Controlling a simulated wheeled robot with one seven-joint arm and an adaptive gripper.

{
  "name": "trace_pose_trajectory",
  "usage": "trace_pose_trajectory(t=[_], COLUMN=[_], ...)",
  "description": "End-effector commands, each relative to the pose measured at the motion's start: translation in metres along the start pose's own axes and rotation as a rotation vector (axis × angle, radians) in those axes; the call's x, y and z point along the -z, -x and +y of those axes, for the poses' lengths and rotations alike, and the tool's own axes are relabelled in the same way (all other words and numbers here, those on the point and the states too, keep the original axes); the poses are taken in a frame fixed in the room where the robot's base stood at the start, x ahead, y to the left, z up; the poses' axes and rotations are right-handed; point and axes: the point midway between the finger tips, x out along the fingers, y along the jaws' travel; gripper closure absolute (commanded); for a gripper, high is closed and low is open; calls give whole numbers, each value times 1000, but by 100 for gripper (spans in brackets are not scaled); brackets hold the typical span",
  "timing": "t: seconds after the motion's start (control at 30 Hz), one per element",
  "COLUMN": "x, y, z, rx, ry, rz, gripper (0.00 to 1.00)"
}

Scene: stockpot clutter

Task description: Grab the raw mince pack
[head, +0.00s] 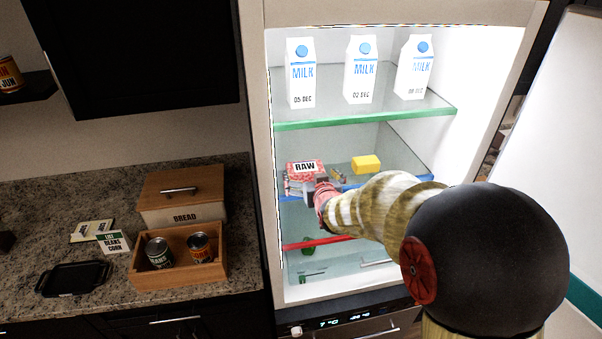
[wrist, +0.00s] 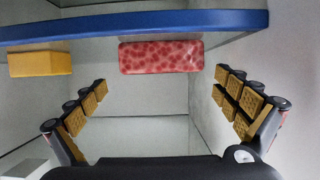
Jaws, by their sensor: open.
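The raw mince pack (head: 303,168), red and speckled with a white RAW label, lies on the blue-edged middle shelf of the open fridge, at the shelf's left. In the wrist view the pack (wrist: 160,57) is a red block, centred sideways between the fingers and a little beyond their tips. My gripper (wrist: 161,78) is open, with bare space between its padded fingers. In the head view my gripper (head: 322,181) is at the pack's front right, and my arm hides part of the shelf. I cannot tell whether a finger touches the pack.
A yellow block (head: 367,164) sits right of the pack, and it shows at left in the wrist view (wrist: 40,63). The blue shelf edge (wrist: 130,27) runs close by. Milk cartons (head: 361,70) stand on the green-edged shelf (head: 365,117) above. A red-edged shelf (head: 312,243) is below.

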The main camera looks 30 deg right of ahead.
Motion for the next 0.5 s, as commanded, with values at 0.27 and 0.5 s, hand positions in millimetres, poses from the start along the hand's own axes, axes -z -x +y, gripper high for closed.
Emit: trace_pose_trajectory(t=[0.27, 0.5], x=[-1, -3], y=[-24, -54], z=[-1, -3], rx=[0, 0], ry=[0, 1], rz=[-2, -3], gripper=[0, 0])
